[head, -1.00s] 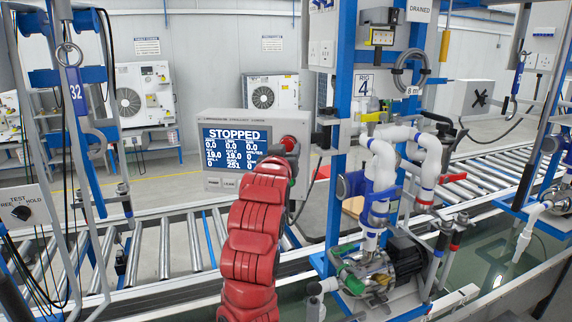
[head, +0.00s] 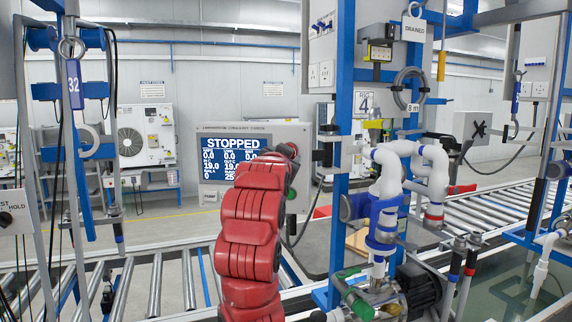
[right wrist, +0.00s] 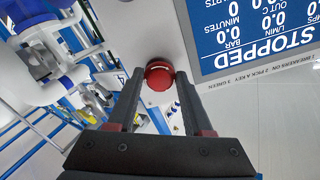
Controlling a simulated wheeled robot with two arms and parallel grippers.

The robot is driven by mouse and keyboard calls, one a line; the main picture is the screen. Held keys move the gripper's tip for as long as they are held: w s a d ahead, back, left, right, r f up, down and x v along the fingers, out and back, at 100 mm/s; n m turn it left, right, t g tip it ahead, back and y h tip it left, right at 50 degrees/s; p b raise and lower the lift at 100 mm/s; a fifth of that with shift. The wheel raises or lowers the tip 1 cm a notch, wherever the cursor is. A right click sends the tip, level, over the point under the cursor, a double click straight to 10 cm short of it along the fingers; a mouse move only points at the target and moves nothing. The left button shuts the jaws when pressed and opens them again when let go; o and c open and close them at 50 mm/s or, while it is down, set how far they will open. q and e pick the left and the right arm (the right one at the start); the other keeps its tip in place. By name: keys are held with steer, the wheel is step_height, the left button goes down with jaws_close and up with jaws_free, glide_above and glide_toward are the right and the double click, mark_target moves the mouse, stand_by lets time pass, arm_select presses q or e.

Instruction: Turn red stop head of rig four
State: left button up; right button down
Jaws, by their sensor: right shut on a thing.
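The red stop head (right wrist: 159,77) is a round red knob on the pale face of the control box (head: 302,135), beside its blue STOPPED screen (head: 222,157). In the right wrist view my right gripper (right wrist: 160,82) has one dark finger on each side of the stop head, shut on it. In the head view my red right arm rises in front of the box and hides most of the stop head and the fingers. My left gripper is not in view.
A green button (head: 291,193) sits low on the box. White pipes (head: 388,185) and a pump (head: 415,285) stand close on the right. A roller conveyor (head: 150,285) runs across behind, and a blue hanging frame (head: 78,110) stands at left.

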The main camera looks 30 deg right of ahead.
stand_by(0.5)
steer(key=shift+c, duration=1.4)
jaws_free()
steer(key=b+v, duration=0.3)
steer(key=v, duration=1.4)
steer(key=shift+s+a+b, duration=0.2)
steer(key=shift+a+b, duration=0.05)
steer(key=shift+b, duration=0.15)
steer(key=shift+r, duration=0.1)
